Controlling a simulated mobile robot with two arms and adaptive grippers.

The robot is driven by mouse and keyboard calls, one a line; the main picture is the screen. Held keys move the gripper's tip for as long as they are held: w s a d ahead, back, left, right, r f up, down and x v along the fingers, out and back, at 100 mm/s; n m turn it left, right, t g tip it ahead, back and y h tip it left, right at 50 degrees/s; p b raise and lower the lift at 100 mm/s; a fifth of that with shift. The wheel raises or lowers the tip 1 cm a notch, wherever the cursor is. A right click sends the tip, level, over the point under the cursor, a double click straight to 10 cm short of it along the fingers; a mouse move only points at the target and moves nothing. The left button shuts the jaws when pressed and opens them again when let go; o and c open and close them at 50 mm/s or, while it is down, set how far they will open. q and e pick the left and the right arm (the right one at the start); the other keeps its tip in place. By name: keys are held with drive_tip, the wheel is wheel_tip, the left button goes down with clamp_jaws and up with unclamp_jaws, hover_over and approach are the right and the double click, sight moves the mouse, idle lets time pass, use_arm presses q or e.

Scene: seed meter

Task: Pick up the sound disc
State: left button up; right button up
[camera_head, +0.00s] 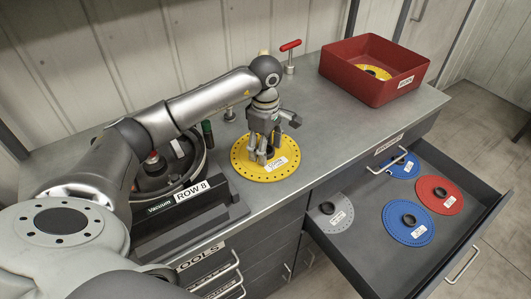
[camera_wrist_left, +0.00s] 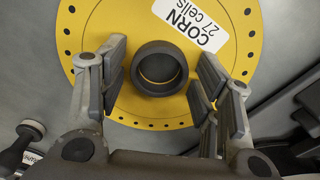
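A yellow disc (camera_head: 259,175) with a ring of small holes lies flat on the grey bench. In the left wrist view the yellow disc (camera_wrist_left: 130,28) has a white label reading "CORN 27 cells" and a raised black hub ring (camera_wrist_left: 159,68) at its centre. My left gripper (camera_head: 264,156) points down over this disc. Its fingers (camera_wrist_left: 160,85) are open on either side of the hub, with gaps showing on both sides. Another yellow disc (camera_head: 373,71) lies in the red bin (camera_head: 350,84). My right gripper is not in view.
An open drawer (camera_head: 352,251) at the right holds blue discs (camera_head: 408,223), a red disc (camera_head: 438,194) and a grey disc (camera_head: 327,211). A round black unit (camera_head: 160,180) marked "ROW 8" stands left of the disc. A red-handled fixture (camera_head: 290,55) stands behind. The bench right of the disc is clear.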

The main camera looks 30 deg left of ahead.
use_arm(q)
drive_tip(key=c, duration=0.7)
drive_tip(key=shift+c, duration=0.4)
drive_tip(key=shift+r, duration=0.1)
